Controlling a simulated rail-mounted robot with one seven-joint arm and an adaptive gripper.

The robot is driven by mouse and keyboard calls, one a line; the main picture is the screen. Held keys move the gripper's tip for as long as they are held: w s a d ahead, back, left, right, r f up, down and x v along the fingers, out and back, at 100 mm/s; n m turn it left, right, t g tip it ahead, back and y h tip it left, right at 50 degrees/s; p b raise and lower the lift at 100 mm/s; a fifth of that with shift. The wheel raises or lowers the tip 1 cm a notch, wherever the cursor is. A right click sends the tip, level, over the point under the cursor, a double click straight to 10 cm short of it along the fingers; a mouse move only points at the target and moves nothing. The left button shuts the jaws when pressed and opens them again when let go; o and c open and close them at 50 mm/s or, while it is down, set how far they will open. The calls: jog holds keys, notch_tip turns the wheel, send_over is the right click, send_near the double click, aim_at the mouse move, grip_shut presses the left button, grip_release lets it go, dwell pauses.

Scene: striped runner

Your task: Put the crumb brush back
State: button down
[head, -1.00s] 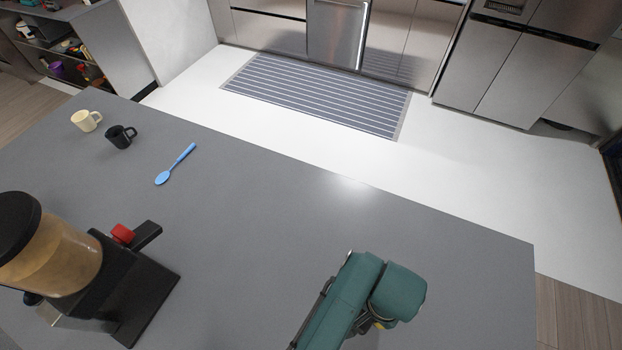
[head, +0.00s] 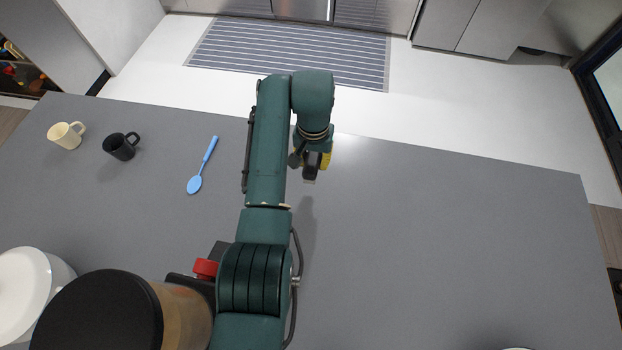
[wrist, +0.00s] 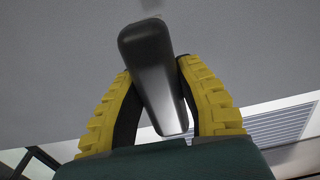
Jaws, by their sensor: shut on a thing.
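My gripper (head: 318,162) is over the middle of the grey counter, near its far edge, with yellow fingers pointing down. In the wrist view my gripper (wrist: 160,100) is shut on a dark, smooth, elongated thing, which I take to be the crumb brush (wrist: 150,60). The part of it nearest the camera is a rounded black-grey block between the two yellow fingers. In the head view only a small dark end of the brush (head: 310,172) shows below the fingers. Bristles cannot be made out.
On the grey counter (head: 450,240) stand a cream mug (head: 66,136), a black mug (head: 120,147) and a blue spoon (head: 202,166) at left. A grinder-like machine with a black lid (head: 100,315) and a white round thing (head: 30,290) are at front left. The right side is largely clear.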

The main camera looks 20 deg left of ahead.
aim_at(310, 153)
jog(key=shift+w+a+r, duration=0.2)
jog(key=shift+a+r, duration=0.1)
jog(key=shift+a, duration=0.1)
notch_tip(310, 153, down, 10)
jog(key=shift+a+f+b, duration=0.1)
jog(key=shift+b, duration=1)
jog(key=c, duration=0.8)
grip_release()
notch_tip(310, 153, up, 12)
jog(key=shift+r+p, duration=0.25)
jog(key=shift+p, duration=1)
